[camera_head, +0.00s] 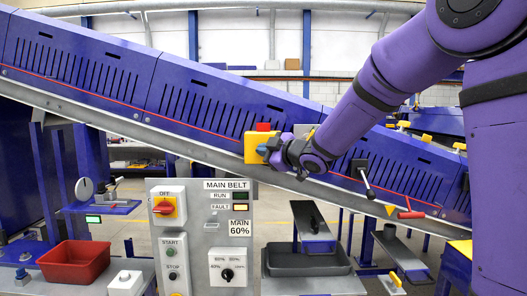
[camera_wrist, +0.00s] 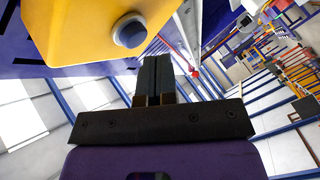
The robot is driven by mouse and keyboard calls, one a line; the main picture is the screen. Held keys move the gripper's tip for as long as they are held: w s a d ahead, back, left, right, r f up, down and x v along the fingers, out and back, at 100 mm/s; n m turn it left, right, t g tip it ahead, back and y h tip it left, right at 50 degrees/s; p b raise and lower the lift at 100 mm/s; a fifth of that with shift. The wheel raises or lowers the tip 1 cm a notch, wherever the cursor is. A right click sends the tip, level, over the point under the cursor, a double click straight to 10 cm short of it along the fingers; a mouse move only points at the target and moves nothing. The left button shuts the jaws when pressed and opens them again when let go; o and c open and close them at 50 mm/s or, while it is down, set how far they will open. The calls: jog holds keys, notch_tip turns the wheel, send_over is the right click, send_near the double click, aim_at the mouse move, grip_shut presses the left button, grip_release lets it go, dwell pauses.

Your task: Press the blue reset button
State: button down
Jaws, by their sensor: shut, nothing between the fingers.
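A yellow box (camera_head: 252,148) with a red button (camera_head: 263,127) on top is mounted at the purple conveyor's side. In the wrist view the yellow box (camera_wrist: 85,22) fills the upper left, and a round blue-grey button (camera_wrist: 130,30) sticks out of its face. My gripper (camera_head: 268,151) is at the box's right side in the head view and hides part of it. In the wrist view my gripper's dark fingers (camera_wrist: 154,68) are shut and empty, with their tips just below and right of the button. I cannot tell whether they touch it.
A grey control panel (camera_head: 230,215) with switches and a lit fault lamp (camera_head: 240,208) stands below the conveyor. A red bin (camera_head: 75,262) is at lower left and a dark tray (camera_head: 305,262) at lower middle. The sloping conveyor (camera_head: 100,70) runs behind my gripper.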

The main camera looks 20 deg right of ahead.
jog(key=shift+w, duration=0.1)
dwell(0.7)
jog(key=shift+w+d, duration=0.1)
jog(key=shift+w, duration=0.2)
jog(key=shift+w+d, duration=0.15)
jog(key=shift+w, duration=0.35)
dwell(0.9)
jog(key=shift+s, duration=0.1)
jog(key=shift+s+a, duration=0.25)
jog(key=shift+s, duration=0.55)
jog(key=shift+s, duration=0.1)
jog(key=shift+s+a, duration=0.25)
jog(key=shift+s, duration=0.5)
jog(key=shift+s+a, duration=0.3)
jog(key=shift+s, duration=0.5)
jog(key=shift+s+a, duration=0.25)
jog(key=shift+s, duration=0.5)
